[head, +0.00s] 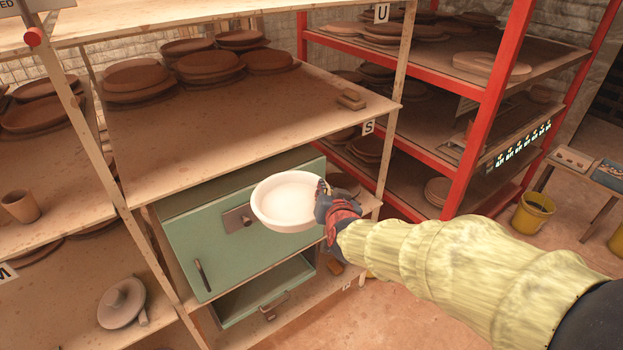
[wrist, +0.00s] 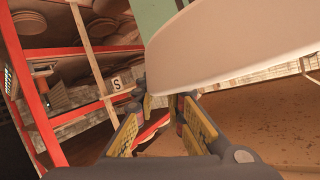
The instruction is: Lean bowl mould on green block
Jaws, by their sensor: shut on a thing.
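A white, round, shallow bowl mould (head: 287,199) is held by its right rim in my gripper (head: 325,203), in front of a green cabinet in the head view. The bowl mould (wrist: 235,50) fills the upper right of the wrist view, tilted, with my gripper's yellow-padded fingers (wrist: 165,117) at its edge. The fingers' exact contact is partly hidden by the mould. The green cabinet (head: 190,245) stands in the wooden shelf, with a dark handle and an open lower compartment. I cannot tell whether it is the green block; no other clear green block shows.
Wooden shelves (head: 200,125) with brown round moulds stand above and left of the cabinet. A red-framed rack (head: 480,120) stands to the right. A yellow bucket (head: 533,213) sits on the floor at the right. A lidded round piece (head: 121,302) lies at the lower left.

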